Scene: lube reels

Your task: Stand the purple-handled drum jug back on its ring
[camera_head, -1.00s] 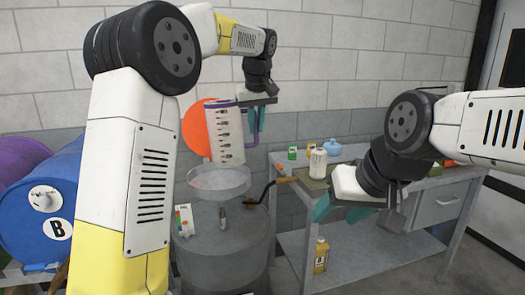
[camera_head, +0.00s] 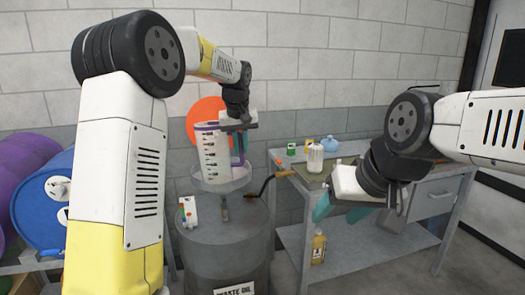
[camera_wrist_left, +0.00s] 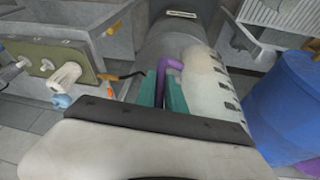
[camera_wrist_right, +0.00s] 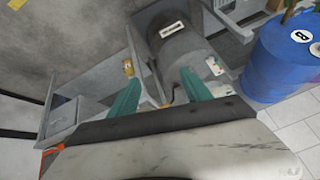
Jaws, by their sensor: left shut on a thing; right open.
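The white drum jug (camera_head: 214,158) has a dark row of markings, a purple rim and a purple handle. My left gripper (camera_head: 238,143) is shut on the handle (camera_wrist_left: 170,64), with a teal finger on either side of it in the left wrist view. The jug is slightly tilted, its lower end at a clear round dish (camera_head: 236,186) above the grey waste oil drum (camera_head: 225,240). I cannot tell whether the jug touches the dish. No separate ring can be made out. My right gripper (camera_head: 341,210) is open and empty, right of the drum and before the bench.
A bent crank handle (camera_head: 265,186) sticks out between drum and bench. A small card (camera_head: 188,210) stands on the drum. A blue barrel (camera_head: 38,212) is at left.

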